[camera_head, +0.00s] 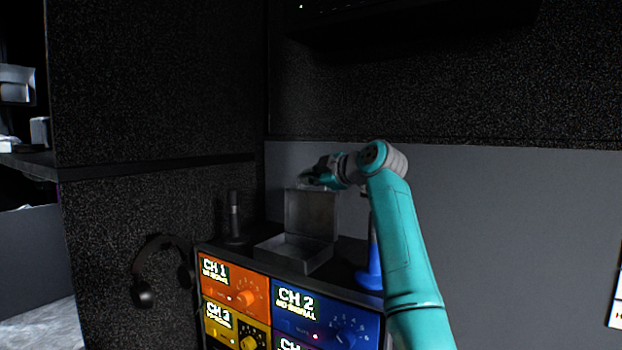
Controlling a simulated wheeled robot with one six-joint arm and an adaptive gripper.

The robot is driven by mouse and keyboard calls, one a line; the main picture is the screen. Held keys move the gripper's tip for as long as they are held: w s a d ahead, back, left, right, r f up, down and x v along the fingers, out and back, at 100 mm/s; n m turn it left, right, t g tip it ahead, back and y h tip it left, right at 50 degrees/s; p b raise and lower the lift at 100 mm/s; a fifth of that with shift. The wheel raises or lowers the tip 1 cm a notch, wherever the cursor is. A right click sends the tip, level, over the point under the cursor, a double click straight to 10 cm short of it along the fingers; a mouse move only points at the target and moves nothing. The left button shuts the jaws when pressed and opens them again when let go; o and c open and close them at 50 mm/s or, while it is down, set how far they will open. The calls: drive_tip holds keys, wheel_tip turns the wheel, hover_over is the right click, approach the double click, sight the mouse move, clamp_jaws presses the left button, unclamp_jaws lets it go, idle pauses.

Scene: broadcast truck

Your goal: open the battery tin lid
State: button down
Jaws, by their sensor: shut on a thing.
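The battery tin (291,254) sits on top of the channel console, a shallow grey metal box. Its lid (311,214) stands upright at the tin's back edge, so the tin is open and its inside shows. My gripper (308,178) is at the top edge of the raised lid and is shut on it. The fingertips are small and dark in this view, and their exact contact with the lid is hard to make out.
The console (236,285) has coloured channel panels with knobs. A dark upright object (234,222) stands left of the tin, and a blue cone-shaped object (371,268) stands right, partly behind my arm. Headphones (160,268) hang at the left. A grey wall is close behind.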

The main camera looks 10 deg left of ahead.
drive_tip(key=c, duration=1.5)
unclamp_jaws()
drive_tip(key=shift+d, duration=0.1)
drive_tip(key=v, duration=1.1)
drive_tip(key=shift+s+d, duration=0.25)
drive_tip(key=shift+s, duration=0.1)
drive_tip(key=shift+s, duration=0.1)
